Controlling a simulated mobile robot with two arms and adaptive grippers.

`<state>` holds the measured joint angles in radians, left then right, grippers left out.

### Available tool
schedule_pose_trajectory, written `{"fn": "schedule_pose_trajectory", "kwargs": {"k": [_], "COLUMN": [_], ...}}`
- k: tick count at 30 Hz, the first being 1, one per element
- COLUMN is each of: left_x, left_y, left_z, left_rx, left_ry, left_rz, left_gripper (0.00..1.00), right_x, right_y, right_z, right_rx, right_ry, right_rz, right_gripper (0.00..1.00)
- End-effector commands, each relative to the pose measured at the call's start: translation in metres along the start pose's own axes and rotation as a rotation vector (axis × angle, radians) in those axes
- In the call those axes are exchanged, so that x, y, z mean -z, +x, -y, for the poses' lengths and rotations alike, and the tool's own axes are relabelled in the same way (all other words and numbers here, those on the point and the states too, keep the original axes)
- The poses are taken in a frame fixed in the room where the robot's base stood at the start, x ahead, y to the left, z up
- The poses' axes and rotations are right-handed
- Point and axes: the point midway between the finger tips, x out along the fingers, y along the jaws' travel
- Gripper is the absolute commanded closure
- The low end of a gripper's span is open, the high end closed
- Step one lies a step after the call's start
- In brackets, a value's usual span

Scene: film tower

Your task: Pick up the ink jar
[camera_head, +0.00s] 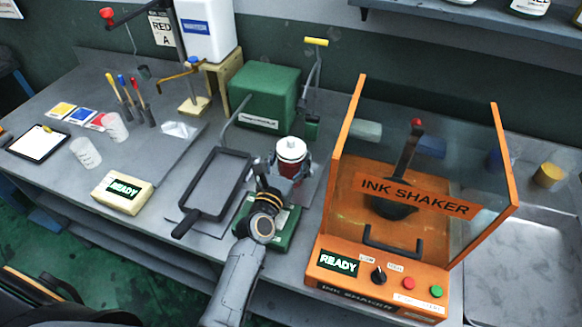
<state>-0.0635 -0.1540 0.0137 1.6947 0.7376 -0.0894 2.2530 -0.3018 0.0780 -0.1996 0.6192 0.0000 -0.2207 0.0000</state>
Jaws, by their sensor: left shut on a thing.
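The ink jar (291,150) has a white lid and a dark red body. It stands upright near the middle of the view, between the green box and my arm. My left gripper (289,169) is shut on the ink jar, with its fingers around the sides of the body below the lid. The arm hides the jar's lower front, and I cannot tell whether its base touches the surface below. My right gripper is not in view.
The orange ink shaker (395,262) with clear panels stands close on the right. A black-framed screen (213,184) lies to the left. A green box (264,95) is behind. A READY box (122,192), cups and brushes occupy the left bench. A metal tray (520,262) is at far right.

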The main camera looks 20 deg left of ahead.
Motion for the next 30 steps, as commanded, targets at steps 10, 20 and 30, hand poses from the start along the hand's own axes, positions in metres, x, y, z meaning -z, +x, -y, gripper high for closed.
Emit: {"fn": "schedule_pose_trajectory", "kwargs": {"k": [10,20,30], "left_x": [-0.008,-0.041,-0.092], "left_y": [0.0,0.0,-0.044], "left_z": [0.0,0.0,0.003], "left_rx": [-0.001,-0.001,-0.001], "left_ry": [-0.001,-0.001,0.0], "left_rz": [0.003,0.003,0.001], "left_gripper": [0.91,0.91,0.91], "right_x": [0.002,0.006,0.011], "right_y": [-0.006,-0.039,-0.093], "right_z": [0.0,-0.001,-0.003], "right_rx": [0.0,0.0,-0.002], "right_ry": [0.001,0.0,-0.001], "right_rz": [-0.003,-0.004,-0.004], "right_gripper": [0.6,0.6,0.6]}}
